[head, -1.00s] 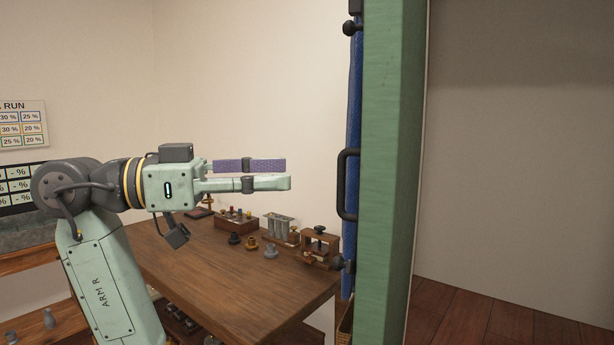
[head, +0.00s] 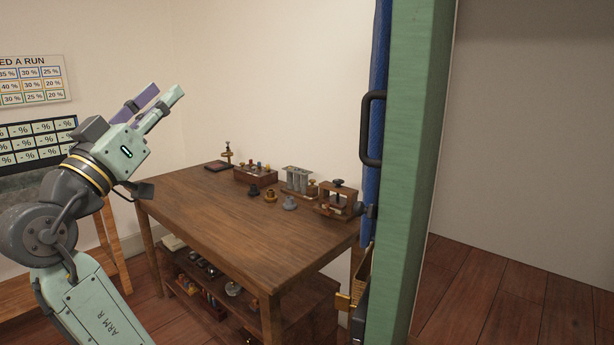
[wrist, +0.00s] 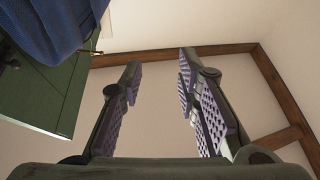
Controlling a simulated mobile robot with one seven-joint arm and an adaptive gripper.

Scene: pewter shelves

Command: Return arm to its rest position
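My gripper (head: 166,98) is raised at the left of the head view, its fingers pointing up and to the right, above the level of the table and apart from everything. In the wrist view my gripper (wrist: 158,82) shows two fingers with purple ribbed pads. A wide gap lies between them, and it is empty. My arm is bent at a dark joint, with its lower link marked "ARM R" at the bottom left of the head view.
A wooden table (head: 215,217) carries small metal pieces, a rack (head: 299,180) and a small wooden press (head: 338,199). A green upright panel (head: 417,150) with a dark handle (head: 370,128) stands right of it. Charts (head: 30,82) hang on the left wall. Open floor lies at right.

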